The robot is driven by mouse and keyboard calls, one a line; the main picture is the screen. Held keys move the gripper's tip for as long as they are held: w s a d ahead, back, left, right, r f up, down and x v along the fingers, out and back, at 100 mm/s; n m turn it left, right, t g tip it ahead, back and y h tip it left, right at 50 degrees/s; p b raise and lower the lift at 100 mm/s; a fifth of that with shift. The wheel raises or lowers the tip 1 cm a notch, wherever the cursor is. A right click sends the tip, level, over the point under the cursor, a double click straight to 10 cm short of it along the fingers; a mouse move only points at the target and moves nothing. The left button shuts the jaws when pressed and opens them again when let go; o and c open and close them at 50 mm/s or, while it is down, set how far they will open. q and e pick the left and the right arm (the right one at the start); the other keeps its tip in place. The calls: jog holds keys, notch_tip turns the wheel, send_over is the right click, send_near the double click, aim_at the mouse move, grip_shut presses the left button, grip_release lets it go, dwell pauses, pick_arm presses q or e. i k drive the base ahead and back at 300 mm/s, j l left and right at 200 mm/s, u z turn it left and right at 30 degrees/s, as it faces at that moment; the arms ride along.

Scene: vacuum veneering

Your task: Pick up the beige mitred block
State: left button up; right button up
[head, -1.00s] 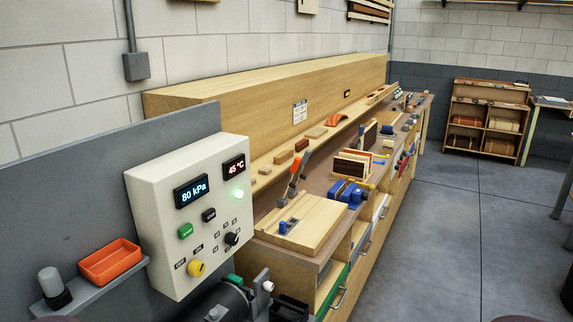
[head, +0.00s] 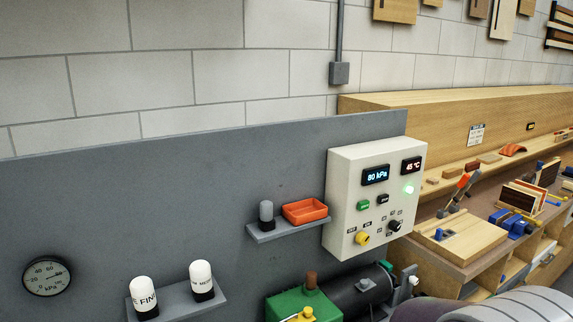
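Several small blocks in beige, brown and reddish tones lie in a row on the wooden ledge at the right of the head view. A small beige-tan block (head: 433,181) is at the near end of this row. The blocks are too small for me to tell which one is mitred. Neither of my grippers is in view.
A control box (head: 340,200) reading 80 kPa and 45 °C is fixed to a grey panel (head: 150,215). A shelf holds an orange tray (head: 305,211). A green pump (head: 303,305) stands below. A wooden board (head: 465,238) lies on the bench.

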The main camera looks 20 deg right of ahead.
aim_at(446, 174)
jog(key=i+l+u, duration=0.1)
jog(key=l, duration=0.65)
jog(key=i+l+u, duration=0.1)
jog(key=i+l, duration=0.15)
jog(key=l, duration=0.5)
jog(key=i+l+u, duration=0.1)
jog(key=l, duration=0.65)
jog(key=i+l+u, duration=0.1)
jog(key=l, duration=0.65)
jog(key=i+l, duration=0.1)
jog(key=l, duration=0.65)
jog(key=u, duration=0.05)
